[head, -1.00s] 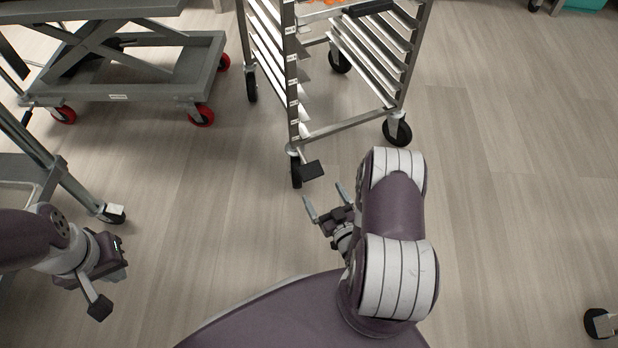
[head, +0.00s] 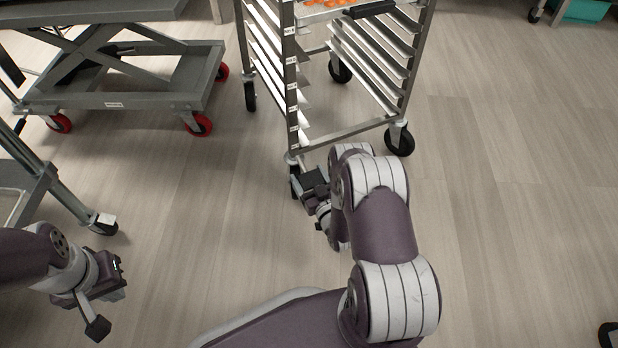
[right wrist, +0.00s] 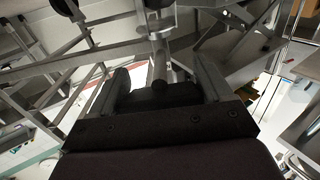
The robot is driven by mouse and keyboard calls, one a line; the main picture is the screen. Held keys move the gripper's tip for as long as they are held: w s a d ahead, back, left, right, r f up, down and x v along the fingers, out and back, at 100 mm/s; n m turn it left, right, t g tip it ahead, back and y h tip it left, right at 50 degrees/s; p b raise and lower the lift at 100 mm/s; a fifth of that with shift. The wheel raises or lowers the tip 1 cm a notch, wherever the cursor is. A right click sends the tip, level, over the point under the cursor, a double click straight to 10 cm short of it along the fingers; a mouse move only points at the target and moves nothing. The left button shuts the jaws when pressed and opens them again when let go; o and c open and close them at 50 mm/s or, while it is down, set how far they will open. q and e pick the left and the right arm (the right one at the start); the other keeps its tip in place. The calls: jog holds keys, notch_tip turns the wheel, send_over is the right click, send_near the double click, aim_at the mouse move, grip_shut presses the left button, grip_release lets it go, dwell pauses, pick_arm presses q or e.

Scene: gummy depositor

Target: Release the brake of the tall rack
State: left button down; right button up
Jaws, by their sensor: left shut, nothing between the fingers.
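The tall rack (head: 347,134) is a metal frame with tray rails on black casters. Its near-left caster (head: 294,182) has a dark brake pedal (head: 314,178) sticking out toward me. My right gripper (head: 306,187) is at this pedal, partly covered by it and by my arm. In the right wrist view, its two fingers (right wrist: 160,78) are apart, with the metal caster stem beyond and dark material between them; whether they touch the pedal I cannot tell. My left gripper (head: 108,284) is shut and empty at the lower left, away from the rack.
A grey lift cart (head: 130,100) with red casters stands at the upper left. Another metal frame (head: 60,190) with a caster is at the left edge, close to my left arm. The floor right of the rack is clear. A caster shows at the lower right edge.

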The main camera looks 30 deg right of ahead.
aim_at(308, 172)
jog(key=c, duration=0.6)
jog(key=shift+o, duration=0.2)
jog(key=r+g+p, duration=0.4)
jog(key=p, duration=0.5)
jog(key=shift+w, duration=0.2)
jog(key=shift+g+p, duration=0.3)
jog(key=shift+p, duration=0.25)
jog(key=shift+f, duration=0.2)
jog(key=o, duration=1.4)
